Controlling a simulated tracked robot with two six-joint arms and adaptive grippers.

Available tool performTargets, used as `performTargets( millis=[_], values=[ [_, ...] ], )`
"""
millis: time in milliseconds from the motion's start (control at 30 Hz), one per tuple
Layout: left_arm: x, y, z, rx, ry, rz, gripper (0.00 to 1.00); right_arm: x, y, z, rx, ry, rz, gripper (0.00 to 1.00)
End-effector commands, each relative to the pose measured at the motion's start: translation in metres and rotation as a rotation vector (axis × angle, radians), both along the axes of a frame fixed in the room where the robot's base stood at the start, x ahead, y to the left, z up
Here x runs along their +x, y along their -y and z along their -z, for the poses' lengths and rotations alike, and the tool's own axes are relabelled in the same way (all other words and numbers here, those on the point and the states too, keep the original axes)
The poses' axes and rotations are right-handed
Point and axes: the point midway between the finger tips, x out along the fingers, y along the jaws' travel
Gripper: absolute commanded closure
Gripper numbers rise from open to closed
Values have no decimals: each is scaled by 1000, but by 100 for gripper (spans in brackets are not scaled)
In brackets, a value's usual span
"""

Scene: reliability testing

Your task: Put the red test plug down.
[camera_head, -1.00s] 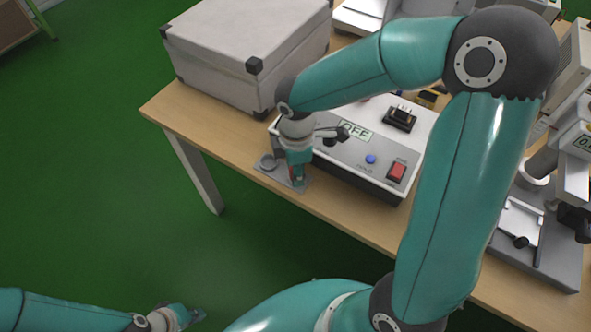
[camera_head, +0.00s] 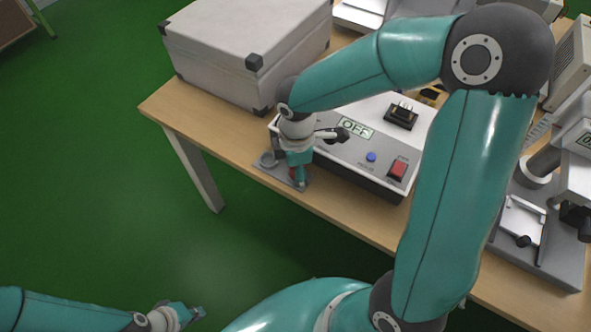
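The red test plug shows only as a small red patch (camera_head: 292,173) at the fingers of my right gripper (camera_head: 297,177). The rest of it is hidden by the gripper. My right gripper points down over a grey plate (camera_head: 268,174) at the table's front edge, left of the test box. I cannot tell whether its fingers still press on the plug or whether the plug rests on the plate. My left gripper (camera_head: 198,314) is low at the bottom left, over the green floor, away from the plug, with nothing seen in it. Its finger gap is too small to read.
The test box (camera_head: 355,160) has an OFF display, a blue button, a red switch and a black socket (camera_head: 401,115). A large grey case (camera_head: 215,50) stands behind left. A grey instrument (camera_head: 560,235) stands at right. The wooden table (camera_head: 175,115) is bare at its left corner.

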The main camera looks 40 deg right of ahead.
Motion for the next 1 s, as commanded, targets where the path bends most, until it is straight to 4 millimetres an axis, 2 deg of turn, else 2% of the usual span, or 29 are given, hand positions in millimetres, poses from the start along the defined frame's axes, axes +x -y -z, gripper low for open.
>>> performTargets(
  millis=[167,233,500,700,833,1000],
  values=[
    [0,0,-14,0,0,0,100,0,0,-16,-1,0,0,40],
    [0,0,-13,0,0,0,100,1,0,-25,-2,4,0,40],
    [0,0,-22,0,0,0,100,2,0,-83,0,8,1,40],
    [0,0,-26,0,0,0,100,2,0,-117,0,6,0,40],
    [0,0,-27,0,0,0,100,2,0,-129,0,3,0,40],
    [0,0,-27,0,0,0,100,1,1,-133,-1,2,0,40]
  ],
)
